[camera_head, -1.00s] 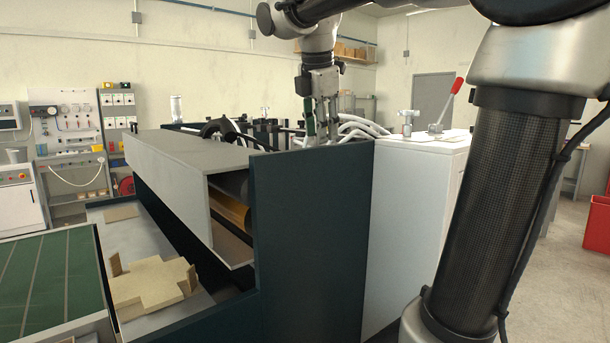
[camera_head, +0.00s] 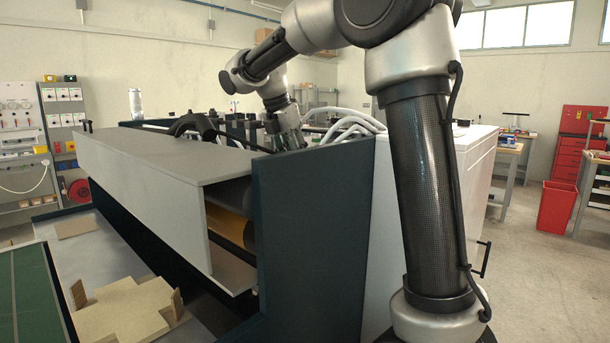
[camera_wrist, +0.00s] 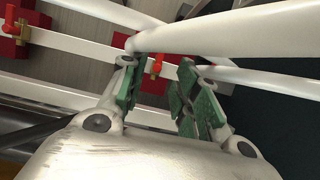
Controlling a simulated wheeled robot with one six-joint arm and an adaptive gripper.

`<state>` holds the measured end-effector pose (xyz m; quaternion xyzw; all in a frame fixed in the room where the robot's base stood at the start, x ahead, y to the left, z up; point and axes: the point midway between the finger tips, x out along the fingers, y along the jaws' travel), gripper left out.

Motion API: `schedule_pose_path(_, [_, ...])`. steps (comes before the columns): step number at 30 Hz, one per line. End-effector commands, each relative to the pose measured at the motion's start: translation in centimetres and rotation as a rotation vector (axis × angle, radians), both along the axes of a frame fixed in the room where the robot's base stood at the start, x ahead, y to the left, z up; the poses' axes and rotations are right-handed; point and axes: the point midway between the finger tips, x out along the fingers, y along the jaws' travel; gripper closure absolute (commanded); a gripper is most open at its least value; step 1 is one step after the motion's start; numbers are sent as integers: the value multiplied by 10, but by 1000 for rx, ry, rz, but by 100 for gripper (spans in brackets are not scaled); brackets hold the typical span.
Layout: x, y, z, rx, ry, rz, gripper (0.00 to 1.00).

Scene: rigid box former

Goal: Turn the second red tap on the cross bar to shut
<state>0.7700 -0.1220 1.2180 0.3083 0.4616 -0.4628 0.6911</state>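A second red block (camera_wrist: 14,22) with a brass fitting is at the upper left. I cannot tell from this view which is the second tap in the row. My gripper (camera_wrist: 158,97) is open, its green pads apart, with nothing seen between them. In the head view my gripper (camera_head: 285,133) is tilted down behind the dark panel, which partly hides it. The taps do not show there.
Thick white hoses (camera_wrist: 230,35) cross close over my fingers. In the head view, the dark panel (camera_head: 315,235) stands in front of my gripper, and a grey cover (camera_head: 160,155) lies to its left. A white cabinet (camera_head: 478,165) is at right. Open floor lies beyond it.

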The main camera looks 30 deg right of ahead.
Motion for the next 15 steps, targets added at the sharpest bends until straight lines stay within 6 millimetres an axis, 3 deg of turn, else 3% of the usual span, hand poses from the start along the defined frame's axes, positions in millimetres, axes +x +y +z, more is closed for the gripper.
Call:
schedule_pose_path(9, [6, -19, -48, 1, 3, -3, 69])
schedule_pose_path(15, [8, -24, -60, 1, 1, -2, 69])
